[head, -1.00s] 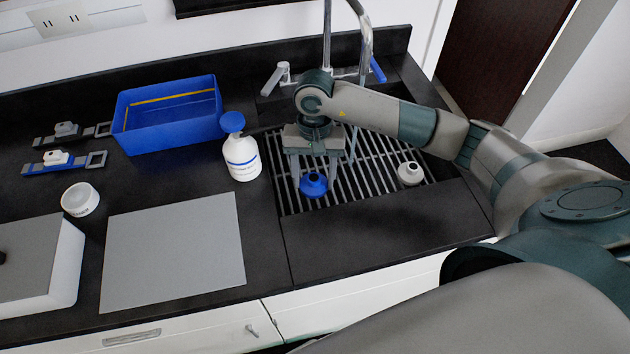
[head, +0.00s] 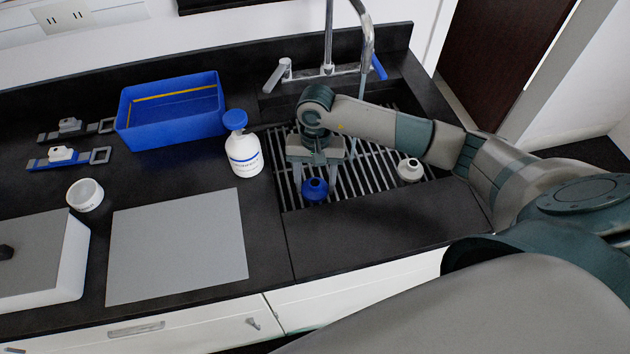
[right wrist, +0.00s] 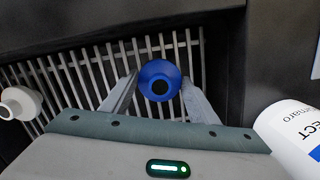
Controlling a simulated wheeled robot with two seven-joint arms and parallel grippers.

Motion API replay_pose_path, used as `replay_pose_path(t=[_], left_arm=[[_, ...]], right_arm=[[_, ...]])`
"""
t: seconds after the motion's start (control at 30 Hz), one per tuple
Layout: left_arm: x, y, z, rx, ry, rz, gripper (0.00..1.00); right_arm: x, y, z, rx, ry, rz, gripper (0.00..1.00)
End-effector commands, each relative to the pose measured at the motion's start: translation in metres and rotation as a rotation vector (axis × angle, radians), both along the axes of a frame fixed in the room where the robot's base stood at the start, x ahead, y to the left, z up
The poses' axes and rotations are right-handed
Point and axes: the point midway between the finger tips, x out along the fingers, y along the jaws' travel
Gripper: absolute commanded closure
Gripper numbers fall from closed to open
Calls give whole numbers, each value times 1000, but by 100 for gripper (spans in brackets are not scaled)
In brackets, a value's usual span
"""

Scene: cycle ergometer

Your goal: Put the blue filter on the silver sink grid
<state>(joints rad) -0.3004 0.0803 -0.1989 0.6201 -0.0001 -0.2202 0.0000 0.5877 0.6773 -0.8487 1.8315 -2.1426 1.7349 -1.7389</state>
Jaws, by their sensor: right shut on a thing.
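The blue filter (head: 315,190) is at the front left part of the silver sink grid (head: 365,177). It is small and round with a dark hole in its top. My right gripper (head: 315,188) reaches down over the grid and is shut on the blue filter. In the right wrist view the blue filter (right wrist: 160,81) sits between the two fingertips (right wrist: 160,92), with the grid bars (right wrist: 62,80) behind it. I cannot tell whether the filter touches the bars. My left gripper is not in view.
A white filter (head: 410,170) sits at the grid's right; it also shows in the right wrist view (right wrist: 18,103). A white bottle with blue cap (head: 244,153) stands left of the grid. A blue bin (head: 170,132), white cup (head: 86,195) and grey mat (head: 178,248) lie farther left.

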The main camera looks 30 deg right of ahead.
Motion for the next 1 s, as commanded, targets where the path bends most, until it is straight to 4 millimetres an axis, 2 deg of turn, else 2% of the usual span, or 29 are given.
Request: replay_pose_path(t=[0.17,0.2,0.27,0.77,0.8,1.0], left_arm=[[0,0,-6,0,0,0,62],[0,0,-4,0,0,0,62],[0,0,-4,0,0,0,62],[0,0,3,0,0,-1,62],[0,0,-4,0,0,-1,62],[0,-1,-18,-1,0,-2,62]], right_arm=[[0,0,-4,-1,-1,0,67],[0,0,-2,-1,-1,0,38],[0,0,-2,-1,-1,0,27],[0,0,3,1,1,0,27],[1,0,3,0,-2,0,27],[5,-2,28,0,-6,0,27]])
